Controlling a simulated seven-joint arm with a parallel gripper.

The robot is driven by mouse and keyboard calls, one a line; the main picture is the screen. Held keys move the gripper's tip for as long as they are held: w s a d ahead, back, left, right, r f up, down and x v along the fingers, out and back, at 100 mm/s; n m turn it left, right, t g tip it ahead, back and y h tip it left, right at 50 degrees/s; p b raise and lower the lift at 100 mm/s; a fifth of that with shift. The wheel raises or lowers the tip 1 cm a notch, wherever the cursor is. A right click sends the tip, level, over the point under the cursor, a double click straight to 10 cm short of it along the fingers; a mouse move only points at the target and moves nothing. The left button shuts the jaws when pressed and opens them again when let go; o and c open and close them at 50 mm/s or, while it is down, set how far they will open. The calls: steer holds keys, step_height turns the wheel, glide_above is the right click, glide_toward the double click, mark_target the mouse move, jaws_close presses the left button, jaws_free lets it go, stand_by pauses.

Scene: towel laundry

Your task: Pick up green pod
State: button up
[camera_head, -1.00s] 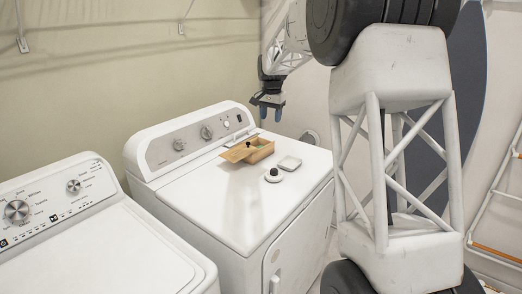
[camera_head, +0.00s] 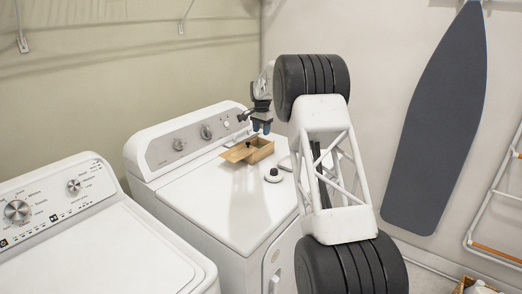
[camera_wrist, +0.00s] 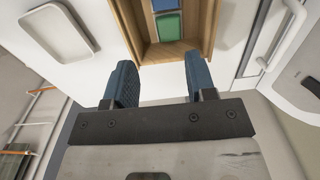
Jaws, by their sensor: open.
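The green pod (camera_wrist: 168,25) lies inside a wooden box (camera_wrist: 196,44), seen at the top of the wrist view. The box (camera_head: 262,153) stands on the white dryer's top in the head view, its inside hard to make out there. My gripper (camera_wrist: 160,76) is open and empty, its two blue fingers apart. In the wrist view the fingertips appear just below the box's near wall, with the pod beyond them. In the head view my gripper (camera_head: 261,127) is above the box, apart from it.
A blue item (camera_wrist: 165,5) is beside the pod in the box. A wooden lid (camera_head: 236,154) lies at the box's left. A round white item with a black top (camera_head: 273,175) and a white dish (camera_wrist: 56,33) are nearby. The dryer top (camera_head: 215,195) is clear in front.

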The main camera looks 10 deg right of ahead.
mark_target(261, 146)
steer(key=shift+w+f, duration=0.75)
steer(key=shift+f, duration=0.05)
steer(key=shift+f, duration=1.35)
steer(key=shift+w+f, duration=0.1)
steer(key=shift+f, duration=2.45)
steer(key=c, duration=0.7)
